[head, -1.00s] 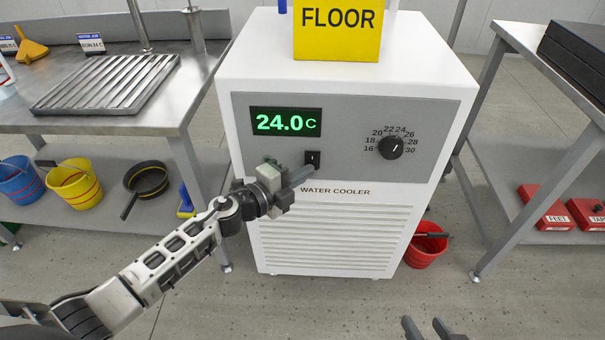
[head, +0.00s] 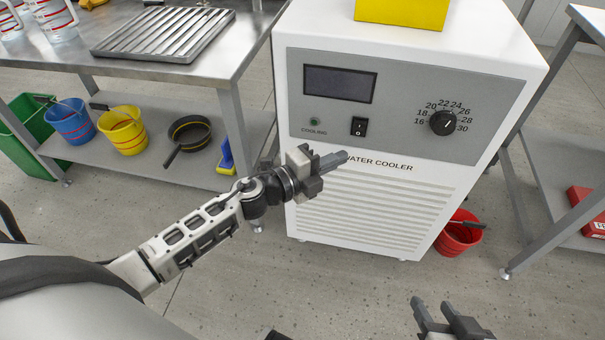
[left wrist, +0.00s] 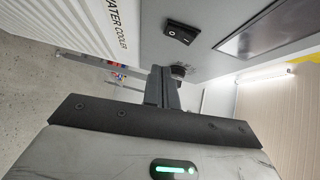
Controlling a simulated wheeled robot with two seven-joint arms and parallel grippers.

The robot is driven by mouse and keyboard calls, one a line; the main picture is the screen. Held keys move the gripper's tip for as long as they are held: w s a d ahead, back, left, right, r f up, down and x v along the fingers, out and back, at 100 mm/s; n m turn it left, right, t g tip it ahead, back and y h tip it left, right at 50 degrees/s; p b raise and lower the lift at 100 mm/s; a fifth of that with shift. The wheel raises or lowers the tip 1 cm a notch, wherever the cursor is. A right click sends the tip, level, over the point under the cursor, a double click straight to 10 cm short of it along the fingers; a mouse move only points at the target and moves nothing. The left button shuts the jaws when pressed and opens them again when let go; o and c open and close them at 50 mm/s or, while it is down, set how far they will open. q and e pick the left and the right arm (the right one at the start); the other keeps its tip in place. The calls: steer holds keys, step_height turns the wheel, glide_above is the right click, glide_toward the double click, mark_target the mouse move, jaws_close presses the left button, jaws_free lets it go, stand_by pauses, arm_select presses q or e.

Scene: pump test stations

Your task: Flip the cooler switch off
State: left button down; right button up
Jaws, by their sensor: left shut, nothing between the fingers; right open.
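The white water cooler (head: 440,95) stands in the middle of the head view with a grey front panel. Its black rocker switch (head: 358,126) sits below a display (head: 339,84) that is dark. The switch also shows in the left wrist view (left wrist: 182,32). A small cooling lamp (head: 314,121) left of the switch looks dim green. The dial (head: 443,123) is to the right. My left gripper (head: 345,156) is shut and empty, just below the switch and apart from it. My right gripper (head: 432,304) is open and empty at the bottom edge.
A steel bench (head: 240,62) with a ribbed tray (head: 165,35) stands left, with buckets and a pan (head: 189,138) on its lower shelf. A red bucket (head: 460,232) stands on the floor right of the cooler. A yellow box (head: 405,10) is on top. Floor in front is clear.

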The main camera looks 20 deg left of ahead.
arm_select(q)
steer(key=v, duration=0.7)
steer(key=shift+f, duration=0.65)
steer(key=shift+s+a, duration=0.1)
